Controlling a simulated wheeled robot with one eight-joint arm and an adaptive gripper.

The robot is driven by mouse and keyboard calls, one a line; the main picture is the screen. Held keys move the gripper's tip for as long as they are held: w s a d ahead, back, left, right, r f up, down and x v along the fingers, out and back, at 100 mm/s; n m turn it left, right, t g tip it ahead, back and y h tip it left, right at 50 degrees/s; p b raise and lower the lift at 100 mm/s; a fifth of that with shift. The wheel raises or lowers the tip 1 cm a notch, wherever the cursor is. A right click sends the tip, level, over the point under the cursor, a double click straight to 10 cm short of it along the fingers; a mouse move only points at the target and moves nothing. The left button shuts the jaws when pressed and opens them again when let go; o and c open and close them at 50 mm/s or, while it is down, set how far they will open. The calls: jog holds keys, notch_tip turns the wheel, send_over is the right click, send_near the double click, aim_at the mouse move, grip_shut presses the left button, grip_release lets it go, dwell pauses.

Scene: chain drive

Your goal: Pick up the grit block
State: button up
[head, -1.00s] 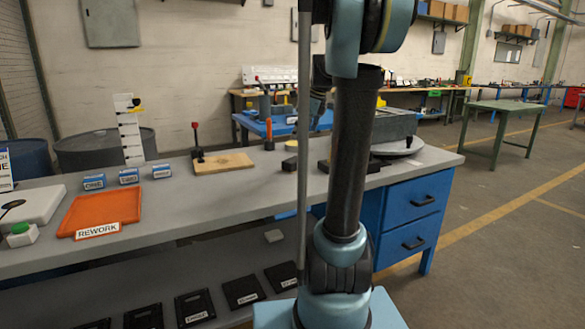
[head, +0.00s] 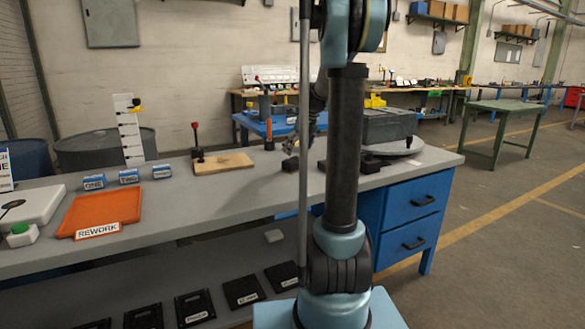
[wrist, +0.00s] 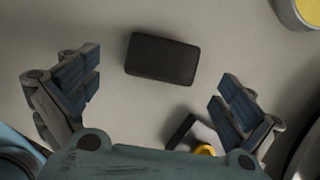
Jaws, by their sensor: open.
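The grit block appears to be the dark, rounded rectangular block (wrist: 162,58) lying flat on the grey bench top in the wrist view. In the head view a small dark block (head: 289,166) stands on the bench just below my gripper (head: 291,144); it looks like the same one. In the wrist view my gripper (wrist: 160,82) is open, with its blue-padded fingers spread left and right. The block lies a little beyond the line between the fingertips, apart from both, and nothing is held.
A pale and black piece with a yellow part (wrist: 203,143) lies close to the right finger. A yellow-topped round thing (wrist: 301,12) is at the top right. The bench also carries a wooden board (head: 224,161), an orange rework tray (head: 100,211) and a grey-green box (head: 388,124).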

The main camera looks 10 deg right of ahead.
aim_at(294, 159)
jog(key=shift+d+x, duration=0.1)
jog(key=shift+x, duration=1.65)
jog(key=shift+d+x, duration=0.15)
jog(key=shift+x, duration=1.55)
jog(key=shift+w, duration=0.1)
jog(key=shift+c, duration=0.6)
jog(key=c, duration=1.1)
notch_tip(294, 159, up, 10)
